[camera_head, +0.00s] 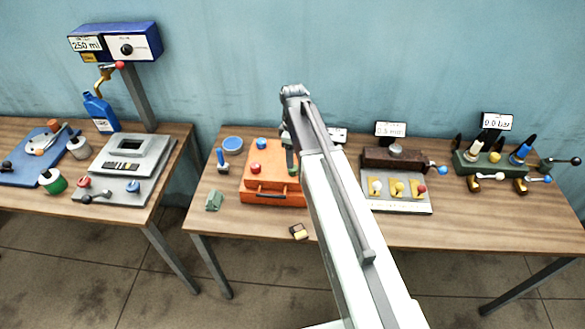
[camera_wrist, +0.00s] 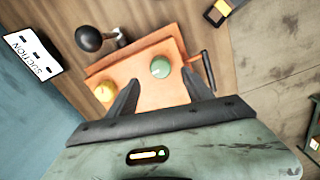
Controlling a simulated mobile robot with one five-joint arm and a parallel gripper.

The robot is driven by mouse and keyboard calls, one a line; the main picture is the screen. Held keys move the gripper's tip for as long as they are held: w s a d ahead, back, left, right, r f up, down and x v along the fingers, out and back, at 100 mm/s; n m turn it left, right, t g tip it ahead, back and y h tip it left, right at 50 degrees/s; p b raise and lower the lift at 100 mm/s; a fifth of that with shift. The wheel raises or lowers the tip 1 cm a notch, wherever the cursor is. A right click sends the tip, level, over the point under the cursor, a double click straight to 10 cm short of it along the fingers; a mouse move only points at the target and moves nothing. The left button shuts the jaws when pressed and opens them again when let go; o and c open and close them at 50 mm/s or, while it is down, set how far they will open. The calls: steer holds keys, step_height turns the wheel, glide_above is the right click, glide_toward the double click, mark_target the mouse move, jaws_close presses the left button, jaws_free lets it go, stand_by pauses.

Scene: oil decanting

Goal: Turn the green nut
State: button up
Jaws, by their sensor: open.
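The green nut (camera_wrist: 160,67) shows in the wrist view as a round green piece on top of the orange box (camera_wrist: 150,95). My gripper (camera_wrist: 161,82) is open, with its two dark fingers apart and the nut between and just beyond the tips in the picture. Whether the fingers reach down beside the nut I cannot tell. A yellow round piece (camera_wrist: 104,92) sits on the same box, left of the left finger. In the head view my gripper (camera_head: 291,165) hangs over the right part of the orange box (camera_head: 272,183), and the nut cannot be made out there.
The box also carries a blue knob (camera_head: 262,143) and a red knob (camera_head: 255,168). A black ball knob (camera_wrist: 88,38) stands beside the box in the wrist view. A small black-and-yellow block (camera_head: 298,231) lies at the table's front edge. A brown device (camera_head: 390,158) stands right of my arm.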

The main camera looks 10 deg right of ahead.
step_height(320, 180, down, 6)
steer(key=b, duration=0.5)
steer(key=shift+r, duration=0.1)
steer(key=c, duration=1.3)
steer(key=shift+a, duration=0.1)
